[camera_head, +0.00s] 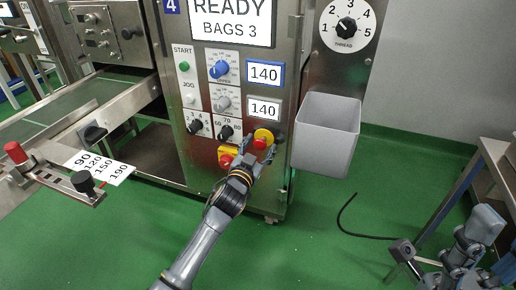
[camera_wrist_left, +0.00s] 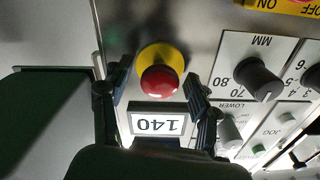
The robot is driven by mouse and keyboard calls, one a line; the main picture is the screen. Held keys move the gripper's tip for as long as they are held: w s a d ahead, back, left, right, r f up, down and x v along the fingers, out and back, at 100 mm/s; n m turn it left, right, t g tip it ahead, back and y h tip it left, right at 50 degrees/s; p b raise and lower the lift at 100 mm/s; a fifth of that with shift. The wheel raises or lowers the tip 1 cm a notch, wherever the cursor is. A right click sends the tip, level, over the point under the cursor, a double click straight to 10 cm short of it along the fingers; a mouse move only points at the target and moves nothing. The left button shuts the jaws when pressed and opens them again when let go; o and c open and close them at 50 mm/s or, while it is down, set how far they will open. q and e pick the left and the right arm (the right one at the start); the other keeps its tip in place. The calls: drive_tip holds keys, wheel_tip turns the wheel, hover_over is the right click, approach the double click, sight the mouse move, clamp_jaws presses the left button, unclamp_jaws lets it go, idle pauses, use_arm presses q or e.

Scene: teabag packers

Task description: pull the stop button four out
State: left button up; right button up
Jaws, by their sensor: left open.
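The stop button (camera_head: 262,138) is a red mushroom head on a yellow round base, low on the right of the panel of the machine (camera_head: 226,100) marked 4. My left gripper (camera_head: 259,148) is at it, partly covering it in the head view. In the left wrist view, the stop button (camera_wrist_left: 160,82) lies between the two spread fingers of my left gripper (camera_wrist_left: 157,88), with visible gaps on both sides. The fingers are open. Whether the button is pressed in or out cannot be told. My right gripper (camera_head: 465,250) is at the lower right, away from the machine; its jaw state is unclear.
A yellow on/off switch plate (camera_head: 228,155) with a red knob sits just left of the button. Several dials and a 140 display (camera_head: 264,109) are above. A grey bin (camera_head: 327,135) hangs close on the right. A conveyor (camera_head: 85,120) stands left.

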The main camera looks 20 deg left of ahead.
use_arm(q)
drive_tip(key=s, duration=1.2)
drive_tip(key=shift+a, duration=0.2)
